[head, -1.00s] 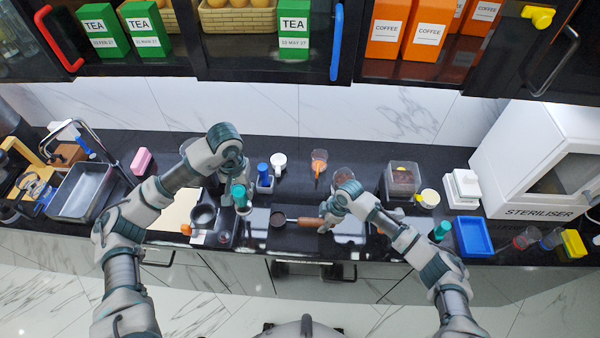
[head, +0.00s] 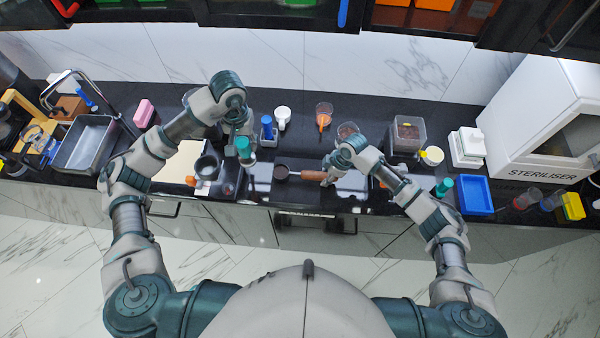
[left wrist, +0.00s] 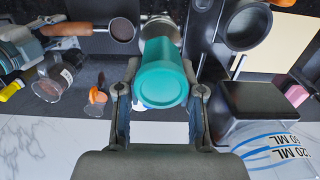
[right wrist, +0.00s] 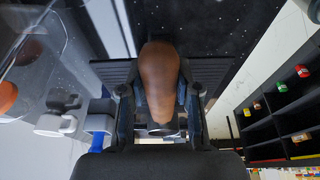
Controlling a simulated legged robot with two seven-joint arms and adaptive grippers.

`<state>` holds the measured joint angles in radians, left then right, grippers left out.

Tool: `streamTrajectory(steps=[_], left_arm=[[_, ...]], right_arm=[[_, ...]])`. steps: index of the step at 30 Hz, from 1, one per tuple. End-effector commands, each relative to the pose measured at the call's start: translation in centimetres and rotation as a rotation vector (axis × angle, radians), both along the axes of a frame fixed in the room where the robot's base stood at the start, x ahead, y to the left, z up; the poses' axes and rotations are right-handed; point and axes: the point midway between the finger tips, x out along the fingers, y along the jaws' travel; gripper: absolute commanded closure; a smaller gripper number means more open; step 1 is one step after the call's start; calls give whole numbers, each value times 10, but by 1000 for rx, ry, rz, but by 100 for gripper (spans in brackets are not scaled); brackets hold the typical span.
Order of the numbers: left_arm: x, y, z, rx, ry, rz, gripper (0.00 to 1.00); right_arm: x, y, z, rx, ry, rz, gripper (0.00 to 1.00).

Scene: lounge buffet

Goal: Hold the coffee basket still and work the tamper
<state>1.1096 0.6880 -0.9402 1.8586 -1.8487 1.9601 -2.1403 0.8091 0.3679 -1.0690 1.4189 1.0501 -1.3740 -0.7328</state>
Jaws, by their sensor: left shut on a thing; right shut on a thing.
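The coffee basket (head: 281,172) is a round dark cup with a wooden handle (head: 308,176), low over the black counter. My right gripper (head: 330,172) is shut on that handle, which fills the jaws in the right wrist view (right wrist: 158,80). My left gripper (head: 243,150) is shut on the tamper, whose teal handle (left wrist: 163,75) points towards the left wrist camera. The tamper's metal base (left wrist: 160,28) is partly hidden behind the handle. The tamper is beside the basket, apart from it. Brown coffee seems to fill the basket in the left wrist view (left wrist: 122,29).
A dark bowl-shaped cup (head: 206,166) stands left of the tamper. A blue-handled tool (head: 267,127), a white cup (head: 282,116) and an orange-tipped item (head: 324,118) stand behind. A clear container (head: 408,134) and blue tray (head: 474,195) lie to the right.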

Motion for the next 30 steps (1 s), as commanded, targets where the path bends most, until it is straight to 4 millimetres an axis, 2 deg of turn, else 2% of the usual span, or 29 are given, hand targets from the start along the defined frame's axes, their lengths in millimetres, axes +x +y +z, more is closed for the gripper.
streamTrajectory(steps=[8, 13, 24, 30], left_arm=[[1, -2, -1, -1, 0, -1, 100], [8, -17, -14, 0, 4, -2, 100], [45, -85, -73, 7, 15, -1, 100], [45, -84, -112, 7, 15, 1, 100]], right_arm=[[0, 0, 1, 2, -1, 0, 100], [0, 0, 1, 1, -1, 0, 100], [0, 0, 1, 2, -1, 0, 100], [0, 0, 1, 1, -1, 0, 100]])
